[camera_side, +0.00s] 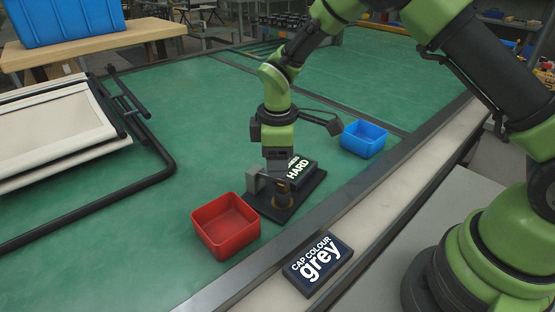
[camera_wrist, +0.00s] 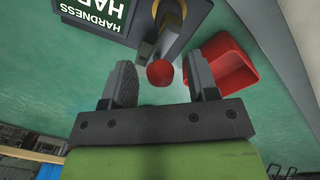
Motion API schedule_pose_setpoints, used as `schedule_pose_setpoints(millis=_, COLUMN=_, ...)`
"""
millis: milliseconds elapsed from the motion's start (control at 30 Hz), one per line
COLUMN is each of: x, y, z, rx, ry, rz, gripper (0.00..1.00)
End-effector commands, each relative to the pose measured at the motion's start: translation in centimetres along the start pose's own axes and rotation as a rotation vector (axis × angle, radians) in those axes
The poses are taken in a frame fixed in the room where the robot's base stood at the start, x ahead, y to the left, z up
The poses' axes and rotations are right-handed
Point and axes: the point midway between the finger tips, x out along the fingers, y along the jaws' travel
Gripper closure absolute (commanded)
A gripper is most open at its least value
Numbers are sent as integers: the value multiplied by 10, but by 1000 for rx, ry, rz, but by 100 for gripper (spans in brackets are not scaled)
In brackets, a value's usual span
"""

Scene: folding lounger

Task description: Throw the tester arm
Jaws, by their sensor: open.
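The tester stands on a dark base plate (camera_side: 308,193) on the green table, with a grey block, a brass-coloured round part (camera_side: 282,198) and a sign reading "HARD" (camera_side: 298,170). In the wrist view the sign (camera_wrist: 92,14) reads "HARDNESS" and "HARD". A round red knob (camera_wrist: 160,73) shows there at the end of a grey bar, which looks like the tester arm. My gripper (camera_side: 272,182) points down over the tester. In the wrist view my gripper (camera_wrist: 160,80) is open, its fingers either side of the knob in the picture. I cannot tell whether they touch it.
A red bin (camera_side: 225,226) stands left of the tester and a blue bin (camera_side: 364,139) right of it. A sign reading "CAP COLOUR grey" (camera_side: 318,264) lies on the front rail. A cream lounger (camera_side: 50,130) with a black frame lies at left. The green table (camera_side: 130,250) is otherwise mostly clear.

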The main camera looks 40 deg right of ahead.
Motion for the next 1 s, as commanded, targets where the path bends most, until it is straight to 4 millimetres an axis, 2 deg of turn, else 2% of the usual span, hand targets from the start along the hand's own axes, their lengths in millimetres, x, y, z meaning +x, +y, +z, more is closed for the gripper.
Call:
schedule_pose_setpoints(millis=133, x=9, y=0, z=0, rx=2, ry=0, rz=0, gripper=46)
schedule_pose_setpoints(millis=367, x=9, y=0, z=0, rx=2, ry=1, rz=1, gripper=46)
schedule_pose_setpoints(millis=400, x=9, y=0, z=0, rx=2, ry=1, rz=1, gripper=49)
schedule_pose_setpoints(millis=633, x=9, y=0, z=0, rx=1, ry=1, rz=1, gripper=100)
schedule_pose_setpoints(millis=1000, x=6, y=4, z=-5, rx=-6, ry=-61, rz=-40, gripper=100)
